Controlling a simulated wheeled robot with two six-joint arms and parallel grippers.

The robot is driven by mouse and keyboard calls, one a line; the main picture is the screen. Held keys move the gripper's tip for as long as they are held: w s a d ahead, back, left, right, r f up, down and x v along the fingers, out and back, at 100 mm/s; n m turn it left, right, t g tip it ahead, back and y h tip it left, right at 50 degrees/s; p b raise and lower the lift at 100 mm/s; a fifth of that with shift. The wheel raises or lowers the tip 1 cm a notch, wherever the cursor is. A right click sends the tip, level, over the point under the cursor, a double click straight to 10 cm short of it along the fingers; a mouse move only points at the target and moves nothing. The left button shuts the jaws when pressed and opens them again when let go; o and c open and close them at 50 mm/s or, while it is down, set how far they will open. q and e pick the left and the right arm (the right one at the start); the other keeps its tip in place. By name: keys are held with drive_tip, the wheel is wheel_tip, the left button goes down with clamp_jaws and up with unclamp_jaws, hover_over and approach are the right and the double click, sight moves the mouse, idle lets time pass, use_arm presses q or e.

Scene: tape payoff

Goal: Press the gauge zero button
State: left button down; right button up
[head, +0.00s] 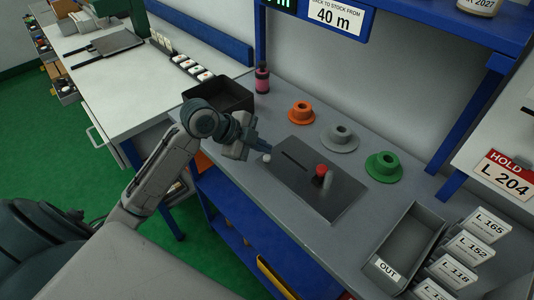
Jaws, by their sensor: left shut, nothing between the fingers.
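My left gripper (257,148) reaches in from the left over the grey bench, shut and empty. Its fingertips are just above or beside a small whitish round button (266,158) at the left end of a dark plate (292,191). I cannot tell whether they touch it. The plate has a dark slot, and a red knob (320,170) beside a short grey post (327,180). No label shows which part is the gauge zero button. A lit green display (282,3) is cut off at the top edge. My right gripper is not in view.
Behind the plate stand orange (301,113), grey (340,138) and green (383,167) flanged spools. A black bin (219,94) and pink bottle (262,79) stand near my left wrist. A grey OUT tray (408,246) and labelled cards (474,247) are at the right.

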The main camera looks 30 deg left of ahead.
sight(262, 161)
use_arm(q)
drive_tip(key=shift+r+p, duration=0.6)
wheel_tip(262, 161, up, 4)
drive_tip(key=p, duration=0.3)
drive_tip(key=shift+f, duration=0.1)
idle(0.5)
